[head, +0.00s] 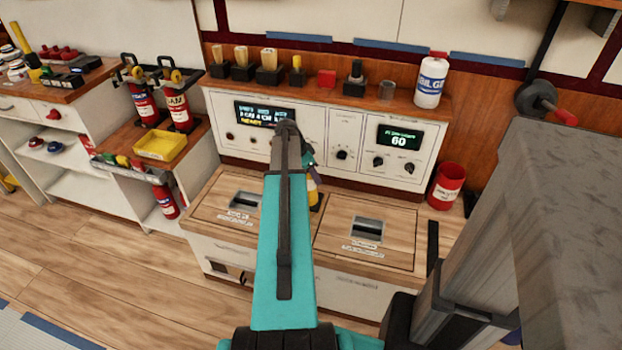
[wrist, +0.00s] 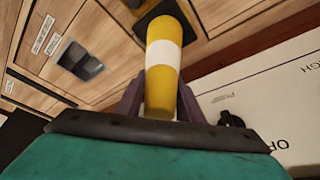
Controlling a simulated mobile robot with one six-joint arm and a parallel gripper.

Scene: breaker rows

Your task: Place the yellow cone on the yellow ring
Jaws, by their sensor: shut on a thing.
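The yellow cone (wrist: 164,58) has a white band and lies between the two dark fingers of my gripper (wrist: 161,100) in the wrist view. My gripper is shut on it. A dark base shows at the cone's far end, over the wooden counter top. In the head view my teal arm hides most of the gripper, and a small yellow part of the cone (head: 315,197) shows just right of the arm, above the counter between the two inset panels. I cannot make out a yellow ring in either view.
A white control panel (head: 345,125) stands behind the counter (head: 390,215). The shelf above holds several small blocks and a white bottle (head: 431,80). A red cup (head: 445,187) stands to the right. A yellow tray (head: 160,147) and fire extinguishers (head: 178,110) are at left.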

